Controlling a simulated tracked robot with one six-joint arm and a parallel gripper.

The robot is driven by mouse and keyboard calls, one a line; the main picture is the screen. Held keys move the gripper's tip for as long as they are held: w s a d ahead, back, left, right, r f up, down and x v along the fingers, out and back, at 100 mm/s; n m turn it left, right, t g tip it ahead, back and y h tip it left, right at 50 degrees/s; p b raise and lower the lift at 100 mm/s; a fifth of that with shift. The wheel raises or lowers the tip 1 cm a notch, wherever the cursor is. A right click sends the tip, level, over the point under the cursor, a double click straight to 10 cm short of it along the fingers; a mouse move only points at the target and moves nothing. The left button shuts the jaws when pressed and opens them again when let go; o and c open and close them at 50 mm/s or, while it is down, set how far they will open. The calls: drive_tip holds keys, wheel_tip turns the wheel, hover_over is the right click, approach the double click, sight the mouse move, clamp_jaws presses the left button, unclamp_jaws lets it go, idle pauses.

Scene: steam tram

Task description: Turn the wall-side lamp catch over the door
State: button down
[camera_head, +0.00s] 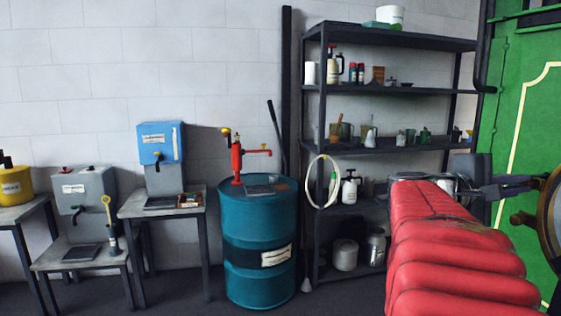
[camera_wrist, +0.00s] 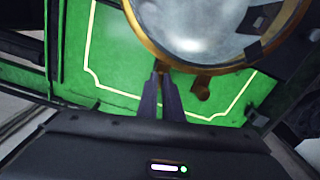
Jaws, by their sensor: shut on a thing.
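A round lamp with a brass rim and a pale glass front (camera_wrist: 215,25) sits against a green panel in the wrist view; only its edge shows at the right of the head view (camera_head: 552,215). My gripper (camera_wrist: 163,73) has its dark fingers close together at the rim's lower edge, shut on a small brass catch (camera_wrist: 161,67). The fingers hide most of this catch, so its turn cannot be told. A brown-brass lug (camera_wrist: 202,88) sticks out from the rim just right of the fingertips. In the head view my gripper (camera_head: 532,183) reaches the lamp from the left.
The green panel (camera_head: 530,110) with a cream line stands at the right. A dark shelf rack (camera_head: 400,95) with bottles and pots stands left of it. A blue drum (camera_head: 260,225) with a red pump and several small tables stand along the wall. A strip of floor shows in front.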

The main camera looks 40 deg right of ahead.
drive_tip(key=shift+w+r+m, duration=0.1)
drive_tip(key=shift+r+m, duration=0.1)
drive_tip(key=shift+m, duration=1)
drive_tip(key=c, duration=1.9)
unclamp_jaws()
drive_tip(key=shift+f, duration=0.15)
drive_tip(key=shift+w+v, duration=0.15)
drive_tip(key=shift+v, duration=3.5)
drive_tip(key=shift+w+v, duration=0.2)
drive_tip(key=shift+v, duration=3.4)
drive_tip(key=shift+d, duration=0.15)
